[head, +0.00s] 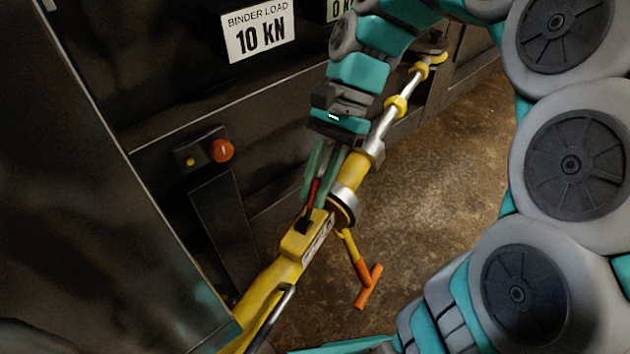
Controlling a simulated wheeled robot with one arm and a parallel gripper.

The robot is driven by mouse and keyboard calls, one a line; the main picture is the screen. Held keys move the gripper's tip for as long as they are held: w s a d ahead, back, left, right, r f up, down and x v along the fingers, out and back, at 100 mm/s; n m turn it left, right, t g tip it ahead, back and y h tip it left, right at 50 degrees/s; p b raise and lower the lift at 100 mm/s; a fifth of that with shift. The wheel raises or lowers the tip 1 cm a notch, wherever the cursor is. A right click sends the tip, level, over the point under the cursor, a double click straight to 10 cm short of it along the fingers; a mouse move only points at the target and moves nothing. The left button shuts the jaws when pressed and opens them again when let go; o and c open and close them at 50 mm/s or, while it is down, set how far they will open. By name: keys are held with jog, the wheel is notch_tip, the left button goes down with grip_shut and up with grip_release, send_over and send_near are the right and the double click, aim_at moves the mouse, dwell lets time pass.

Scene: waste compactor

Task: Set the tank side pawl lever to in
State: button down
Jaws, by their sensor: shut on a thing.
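A yellow ratchet binder (288,267) runs diagonally from the bottom left up to the top right, along a dark steel wall. A small red lever (313,192) rises from a dark slot on top of its housing; it looks like the pawl lever. My gripper (318,183) reaches down from above, with its green fingers shut on the red lever. The fingers hide part of the lever, so I cannot tell clearly which way it leans. An orange T-handle (367,286) hangs from the binder's collar (343,203) on the right side.
A "BINDER LOAD 10 kN" sign (259,32) is on the wall, with a second sign (341,9) partly hidden by my arm. A red knob (221,150) sits on a small box at left. A dark panel (75,200) fills the left. Bare floor (450,170) lies right of the binder.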

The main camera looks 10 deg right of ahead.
jog(key=c, duration=0.8)
grip_release()
jog(key=shift+w, duration=0.1)
jog(key=shift+w+d+r, duration=0.25)
jog(key=shift+w+r, duration=0.1)
jog(key=shift+r, duration=0.15)
jog(key=p+v, duration=0.1)
jog(key=v, duration=0.5)
jog(key=shift+d+r, duration=0.1)
jog(key=shift+r, duration=0.15)
